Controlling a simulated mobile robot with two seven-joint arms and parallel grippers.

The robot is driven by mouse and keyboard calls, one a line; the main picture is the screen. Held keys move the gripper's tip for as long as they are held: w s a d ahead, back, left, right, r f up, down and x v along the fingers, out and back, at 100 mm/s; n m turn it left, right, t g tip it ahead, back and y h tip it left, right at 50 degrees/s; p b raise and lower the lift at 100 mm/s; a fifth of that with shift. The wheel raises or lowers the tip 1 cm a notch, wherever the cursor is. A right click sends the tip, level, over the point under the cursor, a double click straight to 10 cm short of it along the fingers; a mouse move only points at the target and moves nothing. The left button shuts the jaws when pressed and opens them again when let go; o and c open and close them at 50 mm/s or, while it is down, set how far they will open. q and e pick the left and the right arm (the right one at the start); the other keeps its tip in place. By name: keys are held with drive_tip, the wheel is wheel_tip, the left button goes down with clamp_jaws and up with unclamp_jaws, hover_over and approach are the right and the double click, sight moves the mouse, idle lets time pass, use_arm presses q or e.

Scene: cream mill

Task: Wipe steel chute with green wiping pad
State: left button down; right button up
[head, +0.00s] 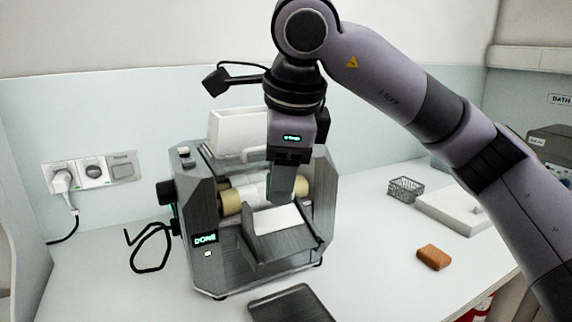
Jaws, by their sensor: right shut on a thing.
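The steel chute (287,244) slopes out at the front of the steel mill (203,253), below its pale rollers (232,202). A white patch shows on the chute's upper part. My right gripper (284,196) points down over the top of the chute, in front of the rollers. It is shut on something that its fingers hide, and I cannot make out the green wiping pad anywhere. Whether the held thing touches the chute is not clear. My left gripper is not in view.
A dark tray (291,304) lies in front of the mill. An orange-brown block (434,257), a wire basket (405,189) and a white slab (451,208) are to the right. Wall sockets (93,172) and a black cable are at left. The counter between mill and block is clear.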

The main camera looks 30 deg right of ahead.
drive_tip(key=n, duration=0.2)
drive_tip(key=n+p, duration=0.1)
drive_tip(key=shift+w+a+r+t, duration=0.15)
drive_tip(key=shift+w+r+t, duration=0.05)
drive_tip(key=shift+r+t, duration=0.1)
drive_tip(key=shift+n, duration=0.8)
drive_tip(key=shift+b+x, duration=0.55)
drive_tip(key=shift+x, duration=0.55)
drive_tip(key=b+x, duration=0.3)
drive_tip(key=x, duration=0.3)
drive_tip(key=shift+a, duration=0.15)
drive_tip(key=shift+s+a+f+b, duration=0.1)
drive_tip(key=shift+s+f+b, duration=0.25)
drive_tip(key=shift+s+b, duration=0.25)
drive_tip(key=shift+s+f+b, duration=0.35)
drive_tip(key=shift+s+b, duration=0.15)
drive_tip(key=shift+s, duration=0.05)
drive_tip(key=shift+s+f, duration=0.1)
drive_tip(key=shift+s, duration=0.3)
drive_tip(key=shift+s+f+b, duration=0.1)
drive_tip(key=shift+s+b, duration=0.2)
drive_tip(key=shift+b, duration=0.15)
drive_tip(key=shift+s, duration=0.25)
drive_tip(key=shift+f, duration=0.1)
